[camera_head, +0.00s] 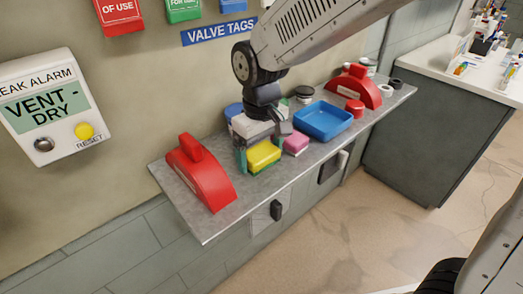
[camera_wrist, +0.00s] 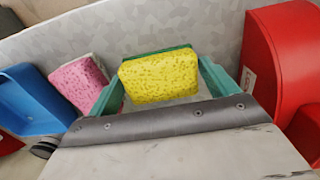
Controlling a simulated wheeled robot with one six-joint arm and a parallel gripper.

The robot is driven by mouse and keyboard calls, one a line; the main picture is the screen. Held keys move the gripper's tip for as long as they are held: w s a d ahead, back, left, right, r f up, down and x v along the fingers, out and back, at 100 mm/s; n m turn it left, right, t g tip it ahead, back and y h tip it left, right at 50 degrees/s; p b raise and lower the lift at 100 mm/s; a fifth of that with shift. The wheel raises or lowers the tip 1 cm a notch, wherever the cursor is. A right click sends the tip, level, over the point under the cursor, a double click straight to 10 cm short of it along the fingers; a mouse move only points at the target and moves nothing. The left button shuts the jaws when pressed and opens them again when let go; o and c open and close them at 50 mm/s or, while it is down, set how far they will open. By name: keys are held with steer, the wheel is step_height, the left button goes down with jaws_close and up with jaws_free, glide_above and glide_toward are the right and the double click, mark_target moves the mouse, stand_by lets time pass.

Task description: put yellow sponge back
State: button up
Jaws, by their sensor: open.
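The yellow sponge (camera_head: 263,155) has a green scouring layer and is at the grey metal shelf, between the red cover and the pink sponge. In the wrist view the yellow sponge (camera_wrist: 160,77) sits between the two teal fingers of my gripper (camera_wrist: 163,84). The fingers are apart, with narrow gaps beside the sponge. In the head view my gripper (camera_head: 262,148) is low over the shelf at the sponge. I cannot tell whether the sponge touches the shelf.
The grey shelf (camera_head: 213,222) holds a red cover (camera_head: 203,177) at left, a pink sponge (camera_head: 296,143), a blue tray (camera_head: 325,121), a red jar (camera_head: 354,108) and another red cover (camera_head: 362,88). A wall alarm panel (camera_head: 48,108) is at left. A counter (camera_head: 440,62) stands at right.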

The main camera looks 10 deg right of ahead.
mark_target(261, 152)
step_height(261, 152, up, 12)
steer(key=s+d+f+m, duration=0.1)
steer(key=s+d+m, duration=0.2)
steer(key=s+d, duration=0.6)
steer(key=s+d+f+m+t, duration=0.1)
steer(key=s+d+m, duration=0.2)
steer(key=s+d, duration=0.7)
steer(key=shift+s+d+f+m, duration=0.2)
steer(key=shift+d+f+m, duration=0.2)
steer(key=shift+d, duration=0.45)
